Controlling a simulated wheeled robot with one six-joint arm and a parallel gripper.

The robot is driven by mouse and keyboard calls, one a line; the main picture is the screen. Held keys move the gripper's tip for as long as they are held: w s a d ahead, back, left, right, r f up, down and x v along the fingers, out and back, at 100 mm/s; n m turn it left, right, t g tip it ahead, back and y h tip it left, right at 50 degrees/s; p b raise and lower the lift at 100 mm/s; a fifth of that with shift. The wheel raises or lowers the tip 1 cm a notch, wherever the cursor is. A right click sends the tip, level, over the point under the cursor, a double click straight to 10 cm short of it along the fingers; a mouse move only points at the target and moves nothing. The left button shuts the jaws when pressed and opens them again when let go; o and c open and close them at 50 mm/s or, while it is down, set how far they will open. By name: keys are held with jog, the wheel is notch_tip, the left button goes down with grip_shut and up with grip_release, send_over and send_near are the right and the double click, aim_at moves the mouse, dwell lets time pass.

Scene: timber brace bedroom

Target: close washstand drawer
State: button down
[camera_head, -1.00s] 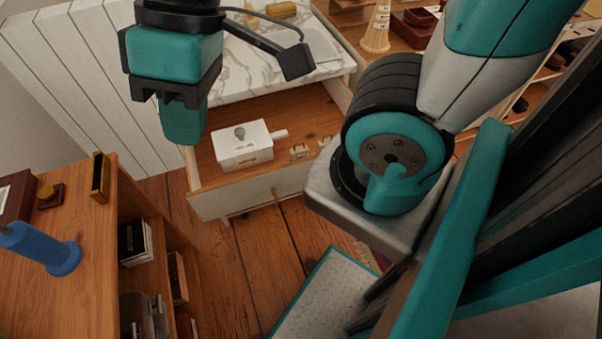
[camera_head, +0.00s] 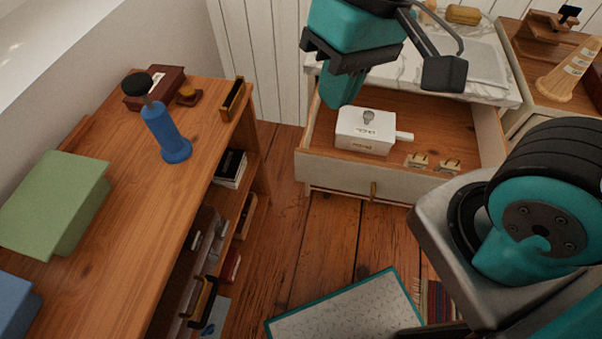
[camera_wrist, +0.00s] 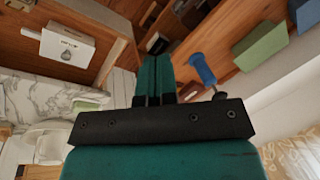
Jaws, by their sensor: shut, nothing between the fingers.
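The washstand drawer (camera_head: 345,174) is pulled out below the marble washstand top (camera_head: 405,78). It has a cream front with a small brass pull (camera_head: 373,190). Inside it lie a white lidded box with a side handle (camera_head: 366,131) and two small brass-coloured pieces (camera_head: 432,163). My gripper (camera_head: 338,103) is shut and empty. In the head view its fingers point down and overlap the drawer's back left part; I cannot tell how high above it they are. In the wrist view the shut fingers (camera_wrist: 154,58) show, with the drawer's white box (camera_wrist: 68,44) at upper left.
A wooden desk (camera_head: 130,215) with a blue stand (camera_head: 166,135), green box (camera_head: 55,200) and open shelves is at left. A wooden cabinet (camera_head: 520,50) with a cone-shaped item (camera_head: 570,70) is at right.

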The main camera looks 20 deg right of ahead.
jog(key=w+a+f+m+h+b, duration=0.1)
jog(key=w+f+m+h+b, duration=0.25)
jog(key=f+m, duration=0.4)
jog(key=m+t+h+b, duration=0.2)
jog(key=m+h+b, duration=0.4)
jog(key=m+b, duration=1.05)
send_near(300, 173)
jog(key=s+f+m+p, duration=0.2)
jog(key=s+f+m, duration=0.1)
jog(key=f, duration=0.1)
jog(key=w+d, duration=0.3)
jog(key=shift+w+d+f, duration=0.1)
jog(key=shift+w+f, duration=0.15)
jog(key=shift+f, duration=0.1)
jog(key=shift+w, duration=0.1)
